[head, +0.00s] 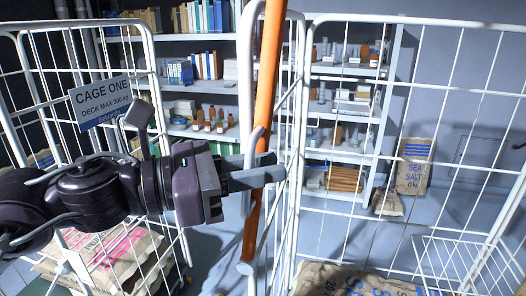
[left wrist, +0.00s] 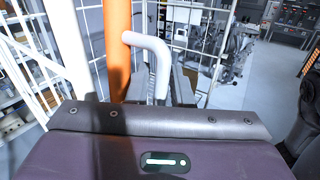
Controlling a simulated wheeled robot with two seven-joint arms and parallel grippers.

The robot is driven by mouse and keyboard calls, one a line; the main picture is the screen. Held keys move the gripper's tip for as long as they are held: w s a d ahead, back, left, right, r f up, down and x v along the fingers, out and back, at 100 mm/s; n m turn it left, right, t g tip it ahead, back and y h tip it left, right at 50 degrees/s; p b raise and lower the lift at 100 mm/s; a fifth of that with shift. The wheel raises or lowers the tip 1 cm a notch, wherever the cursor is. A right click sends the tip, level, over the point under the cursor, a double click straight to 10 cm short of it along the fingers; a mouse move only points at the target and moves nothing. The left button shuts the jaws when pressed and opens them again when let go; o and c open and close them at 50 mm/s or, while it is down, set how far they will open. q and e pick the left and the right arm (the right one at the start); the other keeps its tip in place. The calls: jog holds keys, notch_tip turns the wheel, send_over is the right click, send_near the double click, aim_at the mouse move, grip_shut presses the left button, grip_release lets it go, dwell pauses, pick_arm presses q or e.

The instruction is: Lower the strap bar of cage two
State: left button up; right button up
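The strap bar (head: 266,75) is an orange bar standing upright beside the white corner post of the right-hand cage (head: 300,120). A pale bent handle (head: 247,205) runs along it; the bar (left wrist: 117,45) and the handle (left wrist: 150,45) also show in the left wrist view. My left gripper (head: 262,176) is at the handle, its fingers pointing right across the bar. In the left wrist view the handle comes down between the two fingers (left wrist: 160,88), which look closed on it; the contact is partly hidden by the gripper body. My right gripper is not in view.
The left cage carries a "CAGE ONE" sign (head: 100,103) and holds printed sacks (head: 105,250). A sack (head: 345,281) lies in the right-hand cage. Shelves (head: 205,90) with books and bottles stand behind, and a sea salt sack (head: 414,165) leans by the wall.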

pick_arm(q)
jog(key=shift+w+d, duration=0.1)
jog(key=shift+d, duration=0.1)
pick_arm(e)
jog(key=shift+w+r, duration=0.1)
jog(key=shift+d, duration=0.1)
pick_arm(q)
grip_shut()
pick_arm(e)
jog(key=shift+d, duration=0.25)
pick_arm(q)
jog(key=shift+d, duration=0.15)
